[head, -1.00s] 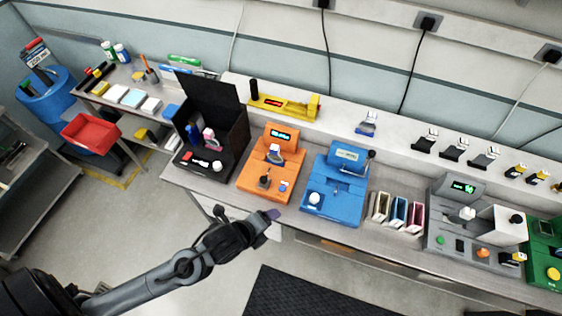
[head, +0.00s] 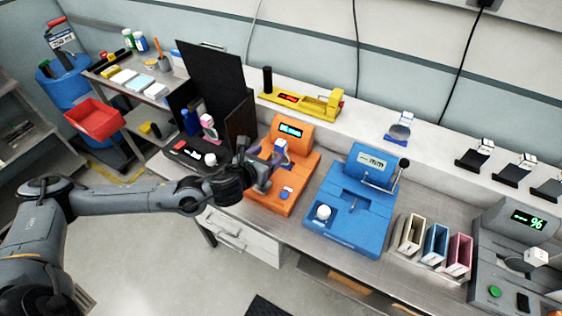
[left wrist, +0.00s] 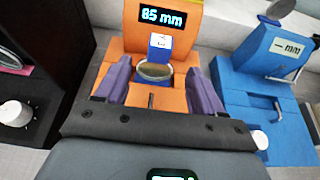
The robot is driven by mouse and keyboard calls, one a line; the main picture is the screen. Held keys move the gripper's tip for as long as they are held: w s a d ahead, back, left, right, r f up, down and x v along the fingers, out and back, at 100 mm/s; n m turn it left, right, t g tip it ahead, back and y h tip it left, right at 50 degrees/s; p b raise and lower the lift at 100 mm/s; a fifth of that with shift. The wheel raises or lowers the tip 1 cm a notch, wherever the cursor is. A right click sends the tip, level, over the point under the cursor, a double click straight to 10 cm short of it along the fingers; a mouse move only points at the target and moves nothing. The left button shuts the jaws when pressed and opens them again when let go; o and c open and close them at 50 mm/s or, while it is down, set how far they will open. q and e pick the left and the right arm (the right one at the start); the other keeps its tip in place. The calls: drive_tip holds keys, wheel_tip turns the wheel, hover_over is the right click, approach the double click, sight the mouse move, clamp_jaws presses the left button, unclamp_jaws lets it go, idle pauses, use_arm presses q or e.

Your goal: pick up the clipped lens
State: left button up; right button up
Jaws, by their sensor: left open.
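A clipped lens, a round lens (left wrist: 155,71) with a white and blue clip (left wrist: 160,45) above it, sits on the orange device (left wrist: 185,25), whose display reads 85 mm. In the head view the clip (head: 280,146) shows on the orange device (head: 298,165), partly behind my gripper. My left gripper (left wrist: 160,68) is open, its purple fingers on either side of the lens and apart from it. In the head view my left gripper (head: 264,170) is over the front of the orange device. My right gripper is not in view.
A black box (head: 240,120) with an upright lid stands to the left, and a blue device (head: 350,205) to the right. Another clipped lens (head: 400,128) stands on the back shelf near the yellow device (head: 310,101). Coloured slotted holders (head: 435,243) stand further right.

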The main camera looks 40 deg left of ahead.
sight(279, 147)
use_arm(q)
drive_tip(key=shift+x, duration=4.65)
clamp_jaws()
